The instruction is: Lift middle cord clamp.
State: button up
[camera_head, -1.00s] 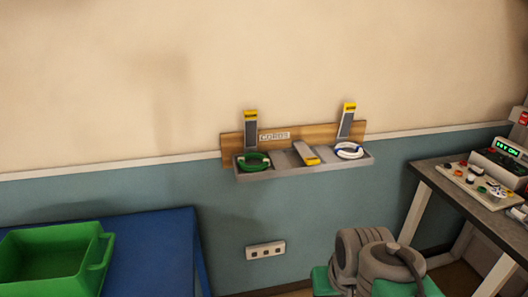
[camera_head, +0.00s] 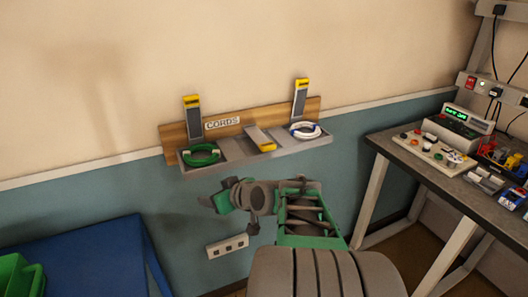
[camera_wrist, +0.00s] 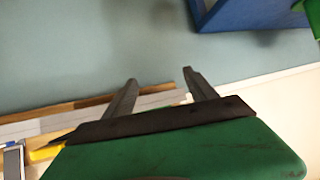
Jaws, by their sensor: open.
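The middle cord clamp (camera_head: 260,139) is a grey bar with a yellow end, lying lowered over the tray (camera_head: 255,154) of the wooden cord rack in the head view. The left clamp (camera_head: 193,118) and right clamp (camera_head: 300,98) stand raised. A green cord coil (camera_head: 202,155) lies in the left compartment and a white-and-blue coil (camera_head: 305,130) in the right one. My gripper (camera_wrist: 160,78) is open and empty in the wrist view. In the head view it is below the tray, apart from the clamp. A yellow end (camera_wrist: 47,152) shows at lower left in the wrist view; which clamp is unclear.
A blue table (camera_head: 85,255) with a green bin (camera_head: 20,278) is at lower left. A workbench (camera_head: 445,170) with electronics stands at right. A socket strip (camera_head: 228,247) is on the wall below the rack. The wall above the rack is clear.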

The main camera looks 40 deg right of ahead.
jog(key=d+r+m+t+h, duration=0.1)
jog(key=d+r+t+h, duration=0.15)
jog(key=d, duration=0.55)
jog(key=m+t+h+b, duration=0.1)
jog(key=m+t+h, duration=0.2)
send_near(270, 147)
jog(key=w, duration=0.4)
jog(key=shift+d, duration=0.5)
jog(key=p+x, duration=0.1)
jog(key=x, duration=0.6)
jog(key=shift+w+p, duration=0.2)
jog(key=shift+p, duration=0.15)
jog(key=shift+c, duration=0.4)
grip_shut()
